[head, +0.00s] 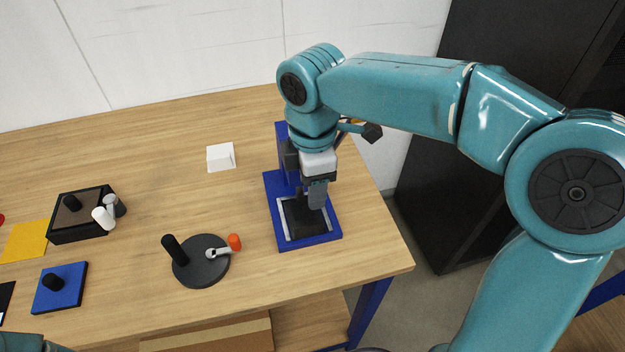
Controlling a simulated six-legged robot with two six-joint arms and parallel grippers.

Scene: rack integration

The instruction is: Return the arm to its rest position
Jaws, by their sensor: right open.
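My right arm (400,95) comes in from the right, raised and bent over the table, and reaches down at the table's right side. Its gripper (313,203) points down over the blue stand (333,237) with a dark square pad. It is open. A dark piece (300,215) shows on the pad just below the fingers; I cannot tell whether they touch it. Only a small teal part of my left arm (22,342) shows at the bottom left corner; its gripper is out of the picture.
A round dark base (192,270) with a black post, a wrench and an orange piece lies left of the stand. A dark cabinet (455,190) stands at right.

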